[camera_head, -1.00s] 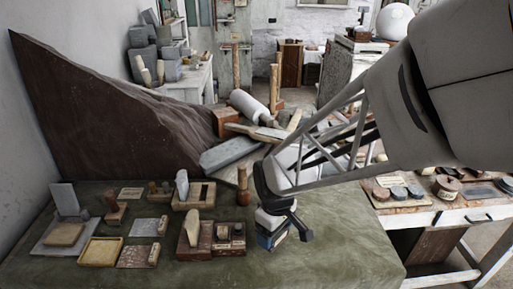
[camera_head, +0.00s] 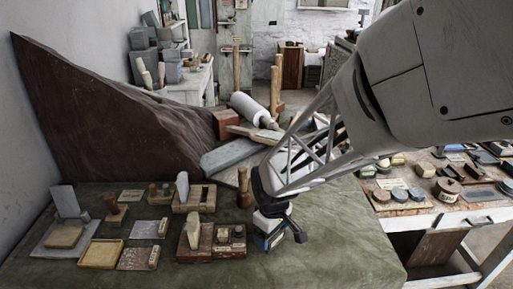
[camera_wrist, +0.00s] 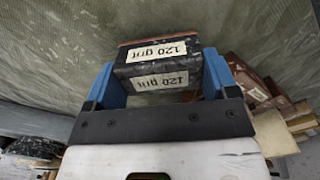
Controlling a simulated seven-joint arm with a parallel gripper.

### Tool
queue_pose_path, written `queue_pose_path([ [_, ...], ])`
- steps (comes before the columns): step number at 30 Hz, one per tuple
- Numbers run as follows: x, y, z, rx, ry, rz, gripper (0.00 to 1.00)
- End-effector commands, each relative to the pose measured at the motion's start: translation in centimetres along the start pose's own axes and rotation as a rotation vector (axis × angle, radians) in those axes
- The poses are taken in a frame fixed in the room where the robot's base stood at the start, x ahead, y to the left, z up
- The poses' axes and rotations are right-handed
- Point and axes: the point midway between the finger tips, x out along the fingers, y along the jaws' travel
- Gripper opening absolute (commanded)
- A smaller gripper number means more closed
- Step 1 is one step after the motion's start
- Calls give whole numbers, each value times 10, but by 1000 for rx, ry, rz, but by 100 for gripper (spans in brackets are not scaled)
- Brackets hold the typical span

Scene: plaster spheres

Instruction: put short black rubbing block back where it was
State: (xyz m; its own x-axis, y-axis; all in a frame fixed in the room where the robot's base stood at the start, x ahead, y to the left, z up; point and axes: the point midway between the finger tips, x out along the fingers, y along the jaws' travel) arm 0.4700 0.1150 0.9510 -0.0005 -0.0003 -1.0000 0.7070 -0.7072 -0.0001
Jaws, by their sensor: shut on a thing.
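The black rubbing block (camera_wrist: 157,65) carries white "120 grit" labels, upside down in the wrist view. My gripper (camera_wrist: 157,78) is shut on it, with a blue finger at each side. A reddish-brown edge shows at the block's far side. In the head view my gripper (camera_head: 272,241) is over the green table, right of the dark brown wooden holders (camera_head: 197,250). The block is hardly visible there behind the gripper. I cannot tell whether it touches the table.
A light wooden tray (camera_head: 194,207), a yellow tray (camera_head: 100,254) and several small blocks stand on the table's left. A wooden-handled tool (camera_head: 243,190) stands upright close behind my gripper. The green tabletop (camera_head: 345,235) is bare to the right. A bench (camera_head: 430,210) stands beyond it.

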Motion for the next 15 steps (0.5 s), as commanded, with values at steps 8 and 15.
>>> queue_pose_path([
  [8, 9, 0, 0, 0, 1, 1, 53],
  [15, 10, 0, 0, 0, 1, 0, 53],
])
